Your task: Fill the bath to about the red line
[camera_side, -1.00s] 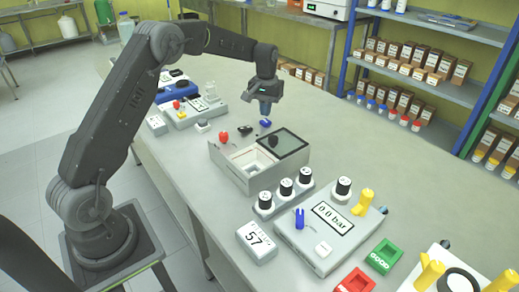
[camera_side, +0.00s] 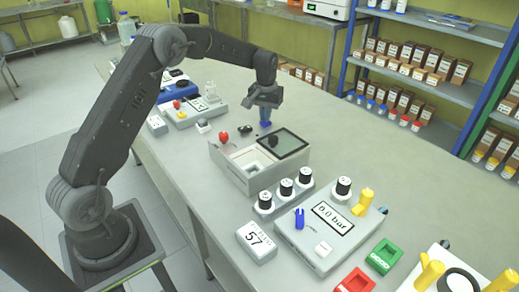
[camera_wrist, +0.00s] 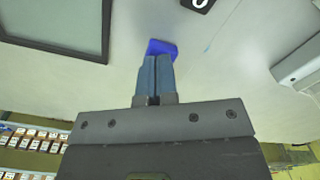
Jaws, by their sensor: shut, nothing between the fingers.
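No red line or water level can be made out.
A red knob (camera_side: 224,138) and a small black part (camera_side: 245,129) sit near the bath's left back. Bench to the right of the bath is clear.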

